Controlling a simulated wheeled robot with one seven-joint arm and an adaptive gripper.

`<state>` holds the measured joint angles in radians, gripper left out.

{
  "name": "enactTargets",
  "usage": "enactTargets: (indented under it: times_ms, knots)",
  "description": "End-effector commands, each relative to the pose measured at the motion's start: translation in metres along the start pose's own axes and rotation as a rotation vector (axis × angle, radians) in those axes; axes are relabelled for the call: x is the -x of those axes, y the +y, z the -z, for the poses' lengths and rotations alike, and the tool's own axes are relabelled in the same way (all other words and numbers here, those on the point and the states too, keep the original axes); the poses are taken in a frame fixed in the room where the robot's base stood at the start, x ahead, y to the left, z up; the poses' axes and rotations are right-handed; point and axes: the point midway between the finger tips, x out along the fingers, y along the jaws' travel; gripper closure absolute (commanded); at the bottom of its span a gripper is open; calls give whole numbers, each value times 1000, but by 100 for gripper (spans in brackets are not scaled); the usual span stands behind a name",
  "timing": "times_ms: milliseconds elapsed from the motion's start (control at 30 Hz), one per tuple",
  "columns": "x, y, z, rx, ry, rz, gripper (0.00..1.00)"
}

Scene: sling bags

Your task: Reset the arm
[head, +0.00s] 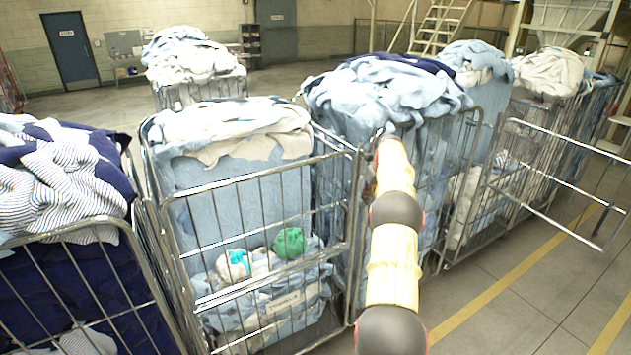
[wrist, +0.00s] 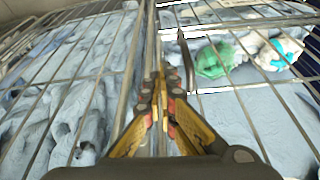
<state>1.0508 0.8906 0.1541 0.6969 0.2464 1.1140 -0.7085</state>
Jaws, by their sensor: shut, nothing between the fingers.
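My arm (head: 391,250), cream with dark joints, reaches forward from the bottom of the head view, right of the middle. Its end is at the corner between two wire cage carts, near the light blue laundry. In the wrist view my gripper (wrist: 162,88) has its yellow fingers with red and grey tips drawn together, with nothing between them. It is in front of the upright cart posts; I cannot tell whether it touches them. In the head view its fingers are hard to make out.
A green bag (head: 288,243) and a white and teal bag (head: 233,264) lie in the middle cage cart (head: 352,205). Loaded carts crowd both sides. An open cart gate (head: 560,179) juts out at the right. Bare floor (head: 500,310) shows at lower right.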

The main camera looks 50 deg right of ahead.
Motion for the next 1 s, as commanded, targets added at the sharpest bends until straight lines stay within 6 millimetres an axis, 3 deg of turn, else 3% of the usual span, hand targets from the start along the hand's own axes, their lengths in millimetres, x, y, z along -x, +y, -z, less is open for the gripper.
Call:
enactTargets:
  times_ms: [367, 567, 667, 767, 867, 1000]
  knots:
    - [0, 2, 1, -71, 6, -8, 100]
    - [-43, -9, -48, -221, -89, 9, 100]
    - [-45, -21, -71, -282, -132, 11, 100]
    - [-40, -45, -88, -320, -167, 10, 100]
    - [-29, -82, -101, -341, -198, 8, 100]
    - [-6, -146, -118, -342, -228, 1, 100]
